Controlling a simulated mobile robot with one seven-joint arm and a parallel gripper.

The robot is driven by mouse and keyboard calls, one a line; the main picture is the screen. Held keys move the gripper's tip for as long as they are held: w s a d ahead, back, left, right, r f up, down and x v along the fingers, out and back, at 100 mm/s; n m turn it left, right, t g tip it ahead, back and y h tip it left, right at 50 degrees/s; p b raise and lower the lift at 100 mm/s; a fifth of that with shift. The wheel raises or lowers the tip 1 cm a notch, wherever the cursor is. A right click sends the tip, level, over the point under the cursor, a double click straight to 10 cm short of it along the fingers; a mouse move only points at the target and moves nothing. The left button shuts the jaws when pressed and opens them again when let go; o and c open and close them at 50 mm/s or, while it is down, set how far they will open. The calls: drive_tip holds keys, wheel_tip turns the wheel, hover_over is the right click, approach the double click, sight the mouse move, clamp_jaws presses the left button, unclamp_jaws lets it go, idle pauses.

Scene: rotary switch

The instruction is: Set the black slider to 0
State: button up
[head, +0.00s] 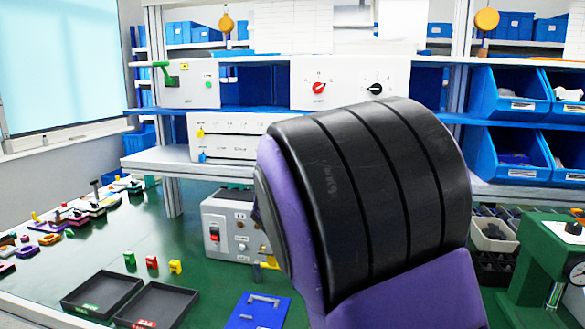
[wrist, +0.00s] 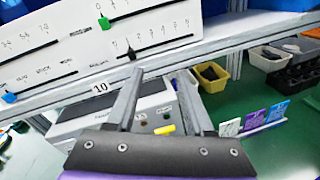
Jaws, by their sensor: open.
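The black slider (wrist: 131,53) sits near the left end of its slot on a white slider panel (wrist: 60,45) in the wrist view. Digits run above the slot, but they are too small and tilted to read surely. My gripper (wrist: 160,72) is open and empty, its fingertips just below the black slider's slot. The left fingertip appears close under the slider; I cannot tell if they touch. In the head view the white slider panel (head: 238,140) stands on the shelf, its right part hidden behind my arm. The black slider and my gripper are hidden there.
A green slider (wrist: 103,22) and a blue slider (wrist: 9,97) are on the same panel. A grey control box (head: 228,228) stands below the shelf (head: 165,160). Blue bins (head: 508,95) are at right. Black trays (head: 100,292) lie on the green table.

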drive_tip(key=w+a+f+n+t+y, duration=0.1)
drive_tip(key=a+f+n+t+y, duration=0.1)
drive_tip(key=a+n, duration=0.3)
drive_tip(key=p+x, duration=0.1)
drive_tip(key=x, duration=1.6)
drive_tip(key=shift+w+d+n, duration=0.25)
drive_tip(key=shift+d+n, duration=0.05)
drive_tip(key=shift+d, duration=0.1)
clamp_jaws()
idle(0.4)
